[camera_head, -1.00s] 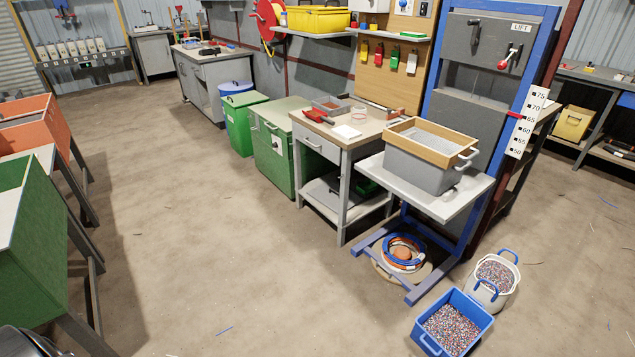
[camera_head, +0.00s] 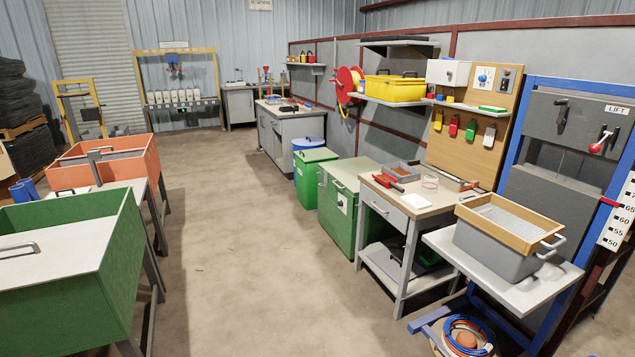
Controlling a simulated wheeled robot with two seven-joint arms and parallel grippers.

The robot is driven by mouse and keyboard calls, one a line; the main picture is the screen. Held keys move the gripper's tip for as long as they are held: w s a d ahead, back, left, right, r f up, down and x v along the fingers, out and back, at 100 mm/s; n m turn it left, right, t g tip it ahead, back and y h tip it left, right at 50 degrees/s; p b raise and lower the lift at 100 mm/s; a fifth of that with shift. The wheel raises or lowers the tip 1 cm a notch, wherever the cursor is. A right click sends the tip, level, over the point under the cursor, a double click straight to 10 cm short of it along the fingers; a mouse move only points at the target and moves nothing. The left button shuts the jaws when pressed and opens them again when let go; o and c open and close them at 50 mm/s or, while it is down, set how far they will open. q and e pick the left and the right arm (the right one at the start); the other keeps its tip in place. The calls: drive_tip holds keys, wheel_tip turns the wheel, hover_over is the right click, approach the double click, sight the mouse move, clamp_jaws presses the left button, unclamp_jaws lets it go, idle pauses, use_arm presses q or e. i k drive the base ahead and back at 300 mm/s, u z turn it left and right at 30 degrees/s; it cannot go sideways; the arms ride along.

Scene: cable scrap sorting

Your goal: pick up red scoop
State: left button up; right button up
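A small red tool that looks like the red scoop (camera_head: 384,180) lies on the top of the small grey workbench (camera_head: 428,211), near its left edge. It is small in this view, so its exact shape is hard to tell. A shallow grey tray (camera_head: 401,167) with a reddish inside sits just behind it. A white pad (camera_head: 416,201) and a clear round container (camera_head: 430,183) are to its right on the same top. Neither of my grippers is in view.
A grey bin with a wooden frame (camera_head: 497,222) stands on the lift platform (camera_head: 468,249) right of the workbench. Green cabinet (camera_head: 342,203) and green bin (camera_head: 312,180) stand left of it. Green (camera_head: 117,262) and orange (camera_head: 139,150) troughs line the left. The central floor is clear.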

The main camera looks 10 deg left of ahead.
sight(386, 180)
drive_tip(key=u, duration=0.95)
drive_tip(key=i, duration=3.3)
drive_tip(key=z, duration=3.35)
